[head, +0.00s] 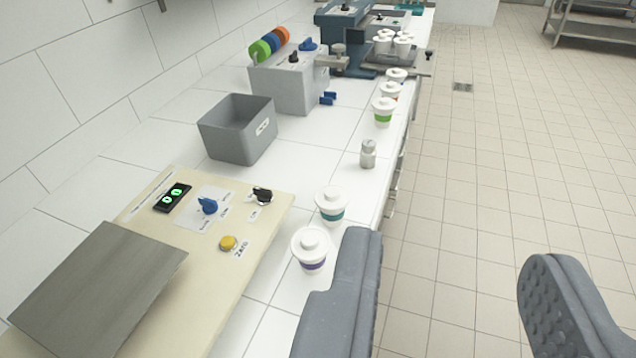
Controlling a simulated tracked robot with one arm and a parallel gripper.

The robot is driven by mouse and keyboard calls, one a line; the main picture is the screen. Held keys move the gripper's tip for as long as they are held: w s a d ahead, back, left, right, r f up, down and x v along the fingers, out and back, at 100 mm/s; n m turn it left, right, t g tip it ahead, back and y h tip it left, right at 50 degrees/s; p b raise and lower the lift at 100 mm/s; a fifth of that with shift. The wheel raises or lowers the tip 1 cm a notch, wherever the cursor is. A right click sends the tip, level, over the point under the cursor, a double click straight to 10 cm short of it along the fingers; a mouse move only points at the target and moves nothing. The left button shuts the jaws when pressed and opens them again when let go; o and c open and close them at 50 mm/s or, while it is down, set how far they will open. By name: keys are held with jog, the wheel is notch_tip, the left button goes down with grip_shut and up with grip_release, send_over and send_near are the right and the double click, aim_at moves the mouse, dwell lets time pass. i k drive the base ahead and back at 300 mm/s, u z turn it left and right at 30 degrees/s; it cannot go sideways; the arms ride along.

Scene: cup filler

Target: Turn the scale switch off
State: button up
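The scale is a beige panel (185,275) on the white counter at the left, with a grey metal plate (98,290) on it. Its display (172,197) is lit with green digits. A blue knob (207,205) sits on a white label beside the display. A black switch (262,195) sits near the panel's far right corner; its label is too small to read. A yellow button (227,243) marked zero is nearer to me. My gripper (450,285) is open and empty. Its left finger is at the counter edge, right of the panel, and its right finger is over the floor.
Two lidded cups, one teal-banded (331,206) and one purple-banded (311,250), stand between the panel and my left finger. A small metal-topped shaker (367,154), more cups (384,111), a grey bin (238,130) and a grey machine (290,84) stand farther back.

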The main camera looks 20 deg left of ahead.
aim_at(264, 195)
jog(key=z, duration=1.8)
jog(key=k, duration=0.65)
jog(key=u, duration=1.7)
jog(key=i, duration=1)
jog(key=z, duration=0.05)
